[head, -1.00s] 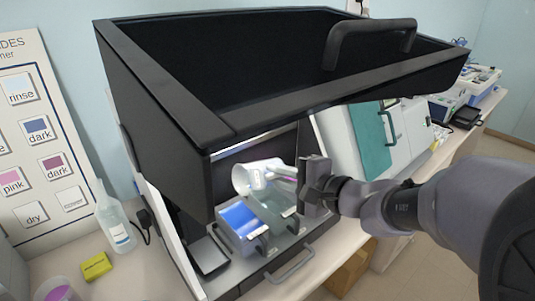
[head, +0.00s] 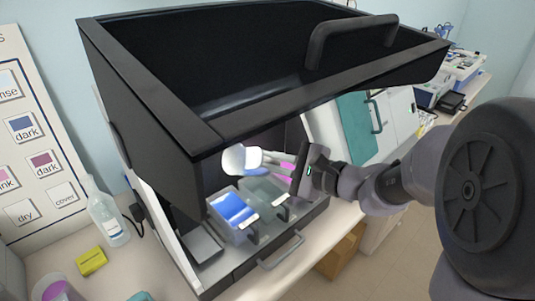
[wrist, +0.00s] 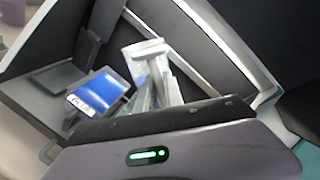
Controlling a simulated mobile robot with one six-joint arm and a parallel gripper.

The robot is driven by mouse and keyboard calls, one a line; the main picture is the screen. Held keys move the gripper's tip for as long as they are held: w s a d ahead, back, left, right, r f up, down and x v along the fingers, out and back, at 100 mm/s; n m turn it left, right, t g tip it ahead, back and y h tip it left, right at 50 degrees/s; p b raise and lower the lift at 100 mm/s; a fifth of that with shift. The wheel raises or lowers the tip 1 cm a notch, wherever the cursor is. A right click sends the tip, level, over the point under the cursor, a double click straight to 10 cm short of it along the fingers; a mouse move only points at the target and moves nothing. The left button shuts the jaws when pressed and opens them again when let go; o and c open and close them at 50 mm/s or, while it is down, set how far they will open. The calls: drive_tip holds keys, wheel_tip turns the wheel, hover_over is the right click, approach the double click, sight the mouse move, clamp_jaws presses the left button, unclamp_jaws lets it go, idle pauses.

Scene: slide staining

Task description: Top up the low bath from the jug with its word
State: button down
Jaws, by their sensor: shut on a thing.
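The white jug (head: 240,158) is under the hood in the head view, tilted on its side above the baths. My gripper (head: 290,168) is shut on it from the right. A blue-filled bath (head: 234,210) with a white label stands below and a little left of the jug, and it also shows in the wrist view (wrist: 100,92). A paler, clear bath (head: 268,190) stands beside it on the right. The jug's word cannot be read, and no pouring stream is clear. The level in the pale bath is hard to tell.
The black hood (head: 150,130) surrounds the baths, with its raised front overhead. A squeeze bottle (head: 108,215), a yellow block (head: 91,261) and a cup of purple liquid (head: 58,288) stand outside at left. A wall chart (head: 35,150) hangs behind them.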

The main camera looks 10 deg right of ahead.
sight(259, 172)
drive_tip(key=shift+w+d+m+y, duration=0.35)
drive_tip(key=shift+w+m+y, duration=0.05)
drive_tip(key=shift+m, duration=0.5)
drive_tip(key=shift+s+a, duration=0.15)
drive_tip(key=shift+s, duration=0.05)
drive_tip(key=shift+f+m, duration=0.3)
drive_tip(key=shift+m, duration=0.1)
drive_tip(key=m, duration=0.1)
drive_tip(key=f+m+y, duration=0.1)
drive_tip(key=m, duration=0.1)
drive_tip(key=shift+s+a+f+m, duration=0.15)
drive_tip(key=shift+a+f+m, duration=0.15)
drive_tip(key=shift+m, duration=0.1)
drive_tip(key=shift+s+a+f+m+y+b, duration=0.1)
drive_tip(key=shift+a+f+m+y+b, duration=0.1)
drive_tip(key=shift+f+m, duration=0.3)
drive_tip(key=shift+s+a+f+m+y+b, duration=0.1)
drive_tip(key=shift+f+m+y, duration=0.1)
drive_tip(key=shift+f+m, duration=0.3)
drive_tip(key=shift+m+t, duration=0.3)
drive_tip(key=shift+m, duration=0.1)
